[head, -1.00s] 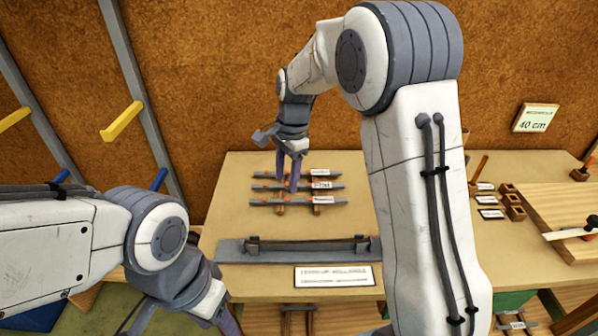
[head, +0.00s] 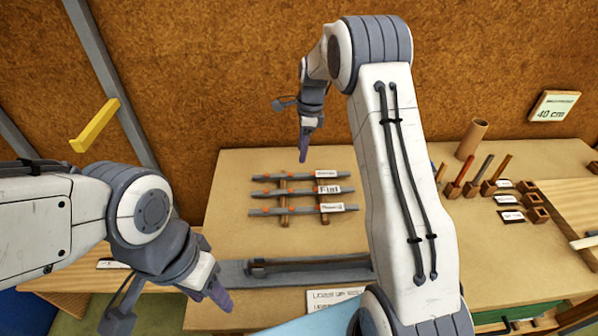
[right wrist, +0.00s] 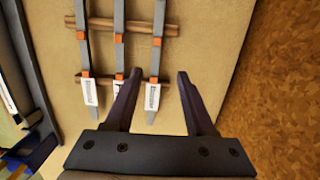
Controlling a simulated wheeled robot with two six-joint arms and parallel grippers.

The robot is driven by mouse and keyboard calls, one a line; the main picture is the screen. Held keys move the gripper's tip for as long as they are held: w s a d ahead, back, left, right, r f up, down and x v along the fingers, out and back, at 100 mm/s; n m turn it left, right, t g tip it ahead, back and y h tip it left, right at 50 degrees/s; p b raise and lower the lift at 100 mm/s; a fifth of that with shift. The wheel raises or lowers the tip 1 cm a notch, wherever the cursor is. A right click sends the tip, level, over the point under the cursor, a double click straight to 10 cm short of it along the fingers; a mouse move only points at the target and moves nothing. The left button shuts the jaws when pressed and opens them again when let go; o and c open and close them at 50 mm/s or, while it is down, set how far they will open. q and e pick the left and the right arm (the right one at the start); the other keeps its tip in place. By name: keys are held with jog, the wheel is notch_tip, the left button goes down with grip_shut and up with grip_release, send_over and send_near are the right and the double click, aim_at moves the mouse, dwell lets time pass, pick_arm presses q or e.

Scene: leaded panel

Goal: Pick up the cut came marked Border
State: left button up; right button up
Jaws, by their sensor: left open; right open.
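Three grey came strips lie side by side on a wooden rack, each with orange marks and a white label. The back strip (head: 277,177) has a label too small to read. The middle strip (head: 275,192) reads "Flat". The front strip (head: 275,211) has a blurred label. I cannot tell which is marked Border. My right gripper (head: 304,152) is open and empty, near the back strip. In the right wrist view the jaws (right wrist: 157,76) are spread on either side of the rightmost strip (right wrist: 159,20), apart from it. My left gripper (head: 218,295) is open at the lower left.
A long grey fixture (head: 236,272) lies along the table's front, with a white card (head: 330,299) before it. At the right stand wooden holders with sticks (head: 470,187) and a brown tube (head: 471,139). A cork wall (head: 240,70) rises behind the table.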

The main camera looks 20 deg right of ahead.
aim_at(301, 175)
jog(key=f, duration=0.2)
jog(key=f+p, duration=0.1)
jog(key=f, duration=0.1)
jog(key=s+f+p, duration=0.1)
jog(key=f, duration=0.2)
jog(key=shift+w+f, duration=0.1)
jog(key=shift+f, duration=0.25)
jog(key=shift+c, duration=0.3)
grip_shut()
